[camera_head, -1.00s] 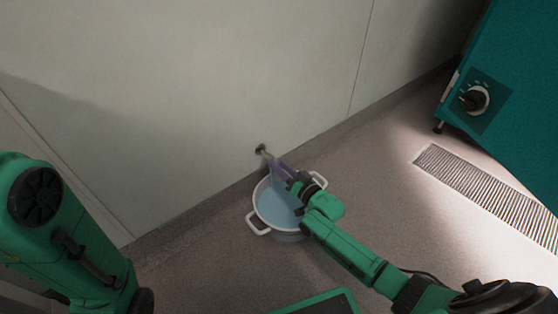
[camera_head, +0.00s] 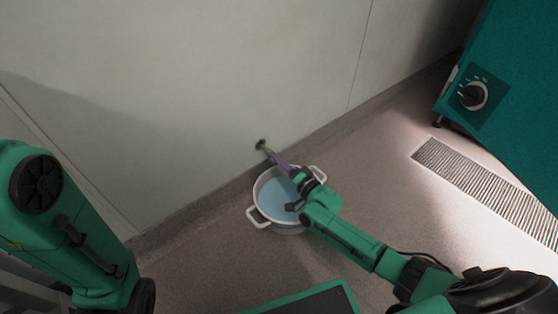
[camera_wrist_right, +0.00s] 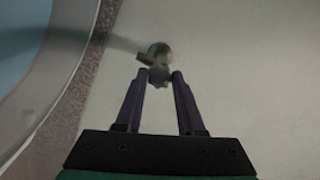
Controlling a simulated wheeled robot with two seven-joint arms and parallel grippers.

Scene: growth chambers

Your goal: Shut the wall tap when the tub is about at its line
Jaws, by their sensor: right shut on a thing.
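The wall tap (camera_head: 261,144) is a small dark fitting low on the pale wall; it also shows in the right wrist view (camera_wrist_right: 157,51). My right gripper (camera_head: 269,153) reaches over the tub, its purple fingers shut on the tap's small handle (camera_wrist_right: 159,76). The white two-handled tub (camera_head: 256,190) stands on the floor beneath the tap and holds pale blue water (camera_head: 276,192). My right wrist hides part of its right side. I cannot make out the fill line. No falling stream shows clearly. My left arm is at the left, its gripper out of view.
A green-edged dark panel (camera_head: 310,302) shows at the bottom. The floor right of the tub is open.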

